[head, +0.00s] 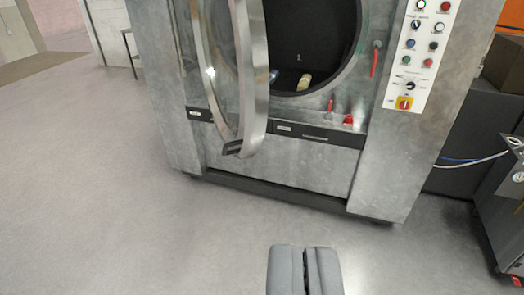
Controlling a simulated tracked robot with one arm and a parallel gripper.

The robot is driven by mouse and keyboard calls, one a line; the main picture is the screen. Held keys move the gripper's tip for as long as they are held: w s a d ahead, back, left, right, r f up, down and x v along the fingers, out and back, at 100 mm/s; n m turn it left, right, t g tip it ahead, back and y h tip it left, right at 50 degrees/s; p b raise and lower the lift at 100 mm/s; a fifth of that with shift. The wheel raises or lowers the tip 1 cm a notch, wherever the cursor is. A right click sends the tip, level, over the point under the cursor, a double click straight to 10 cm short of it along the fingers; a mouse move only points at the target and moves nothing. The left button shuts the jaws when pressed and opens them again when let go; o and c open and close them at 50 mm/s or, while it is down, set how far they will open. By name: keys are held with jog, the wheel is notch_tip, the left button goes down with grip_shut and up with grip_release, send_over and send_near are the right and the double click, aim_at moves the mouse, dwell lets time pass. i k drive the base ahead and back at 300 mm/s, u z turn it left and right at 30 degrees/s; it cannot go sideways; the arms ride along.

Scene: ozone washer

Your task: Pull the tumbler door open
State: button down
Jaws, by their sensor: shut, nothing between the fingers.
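The tumbler door (252,75) is a round glass door with a broad metal rim. It stands swung open toward me on the left of the machine's round opening. A dark handle (233,148) sits at the bottom of its rim. The tumbler drum (300,30) shows dark inside, with a small beige item (305,81) and a bluish item (273,76) at its bottom. My gripper (304,252) is at the bottom middle of the view, its grey fingers together and empty. It is apart from the door, over the floor in front of the machine.
The grey machine body (390,160) carries a control panel (418,50) with buttons at the right. Red handles (375,60) are beside the opening. A metal cart (505,200) with a hose stands at the right edge. The floor (90,180) at left and front is clear.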

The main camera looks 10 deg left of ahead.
aim_at(248, 23)
jog(key=u, duration=0.15)
jog(key=i, duration=1.85)
jog(key=z, duration=0.6)
